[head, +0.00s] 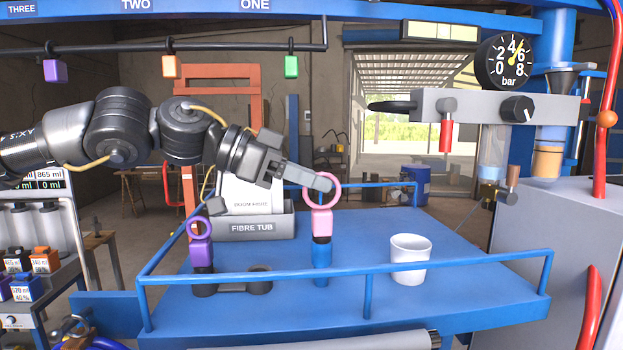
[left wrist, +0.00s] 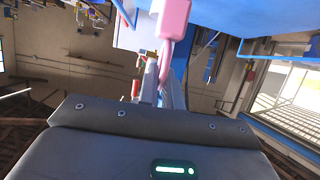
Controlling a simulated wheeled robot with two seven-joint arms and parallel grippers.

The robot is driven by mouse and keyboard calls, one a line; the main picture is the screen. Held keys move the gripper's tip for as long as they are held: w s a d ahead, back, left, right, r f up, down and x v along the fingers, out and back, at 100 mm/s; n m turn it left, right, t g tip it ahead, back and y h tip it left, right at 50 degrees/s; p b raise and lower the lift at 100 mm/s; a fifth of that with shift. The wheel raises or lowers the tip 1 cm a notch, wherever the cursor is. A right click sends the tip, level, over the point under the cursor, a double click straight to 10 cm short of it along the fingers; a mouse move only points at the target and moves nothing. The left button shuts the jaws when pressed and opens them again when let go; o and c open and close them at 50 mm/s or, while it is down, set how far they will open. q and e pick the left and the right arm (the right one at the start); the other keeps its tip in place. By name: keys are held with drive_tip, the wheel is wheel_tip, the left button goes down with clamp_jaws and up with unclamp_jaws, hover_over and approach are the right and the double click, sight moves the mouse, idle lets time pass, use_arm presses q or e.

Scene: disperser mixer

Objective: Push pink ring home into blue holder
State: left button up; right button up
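The pink ring (head: 334,197) stands upright on a pink block with a short black part below it. That black part meets the top of the blue holder (head: 321,265) on the blue table; how deep it sits inside is hidden. My left gripper (head: 322,183) reaches in from the left with its fingers at the upper part of the ring. In the left wrist view the ring (left wrist: 165,60) shows edge-on between the two close-set fingers, which appear shut on it. The blue holder is not clearly visible there. My right gripper is not in view.
A purple ring piece (head: 201,245) stands in a dark holder to the left. An empty dark holder (head: 260,280) is beside it. A white cup (head: 410,260) stands to the right. A fibre tub (head: 252,228) is behind. A blue rail (head: 450,264) edges the table (head: 370,225).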

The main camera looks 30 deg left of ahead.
use_arm(q)
drive_tip(key=o, duration=0.5)
drive_tip(key=shift+f, duration=0.15)
drive_tip(key=shift+s+a, duration=0.2)
drive_tip(key=shift+a, duration=0.05)
drive_tip(key=shift+r+b+v, duration=0.2)
drive_tip(key=shift+b+v, duration=1.75)
drive_tip(key=shift+v, duration=3.15)
drive_tip(key=shift+w, duration=0.1)
